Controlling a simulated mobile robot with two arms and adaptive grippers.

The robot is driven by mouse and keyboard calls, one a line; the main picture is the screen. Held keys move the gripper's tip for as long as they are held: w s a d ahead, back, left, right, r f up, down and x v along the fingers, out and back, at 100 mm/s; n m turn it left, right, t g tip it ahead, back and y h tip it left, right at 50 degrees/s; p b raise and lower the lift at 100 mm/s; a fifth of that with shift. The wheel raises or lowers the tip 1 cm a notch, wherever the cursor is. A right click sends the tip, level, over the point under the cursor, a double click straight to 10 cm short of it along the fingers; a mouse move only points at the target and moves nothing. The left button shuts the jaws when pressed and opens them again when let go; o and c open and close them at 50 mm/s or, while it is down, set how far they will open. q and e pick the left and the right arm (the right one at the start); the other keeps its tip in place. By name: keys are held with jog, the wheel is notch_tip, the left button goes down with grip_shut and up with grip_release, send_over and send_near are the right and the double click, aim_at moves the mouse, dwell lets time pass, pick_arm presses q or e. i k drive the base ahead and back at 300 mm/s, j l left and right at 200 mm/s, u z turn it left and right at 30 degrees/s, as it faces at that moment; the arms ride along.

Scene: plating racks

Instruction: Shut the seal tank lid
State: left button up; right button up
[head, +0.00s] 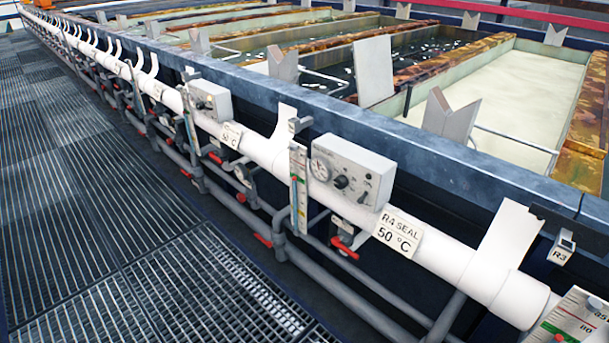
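A sign reading "R4 SEAL 50 °C" (398,232) hangs on the white pipe along the front of the tank line. Behind it, beyond the dark blue rim, is a long tank with a flat pale cream surface (505,92). I cannot tell whether that surface is liquid or a cover. A flat grey panel (373,70) stands upright at the rim to its left; I cannot tell whether it is a lid. A control box (352,170) with a dial and knobs is mounted left of the sign. Neither of my grippers is in view.
The white pipe (262,150) runs along the tank fronts, with grey pipes and red valve handles (345,247) below. Grey V-notched supports (449,115) stand on the rim (330,115). More tanks extend to the back left. The grated walkway (90,200) at left is clear.

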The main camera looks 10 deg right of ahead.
aim_at(372, 56)
jog(key=z, duration=0.85)
jog(key=i+j+z, duration=0.25)
jog(key=j+z, duration=0.15)
jog(key=j, duration=0.25)
jog(key=i+j+z, duration=0.15)
jog(key=j+z, duration=0.25)
jog(key=j, duration=0.25)
jog(key=j+z, duration=0.4)
jog(key=j, duration=0.3)
jog(key=j+z, duration=0.1)
jog(key=j, duration=1.15)
jog(key=j+z, duration=0.1)
jog(key=j, duration=1.15)
jog(key=k+j, duration=0.15)
jog(key=k, duration=0.2)
jog(key=k+j, duration=0.15)
jog(key=k, duration=0.2)
jog(key=k+j, duration=0.15)
jog(key=k, duration=0.25)
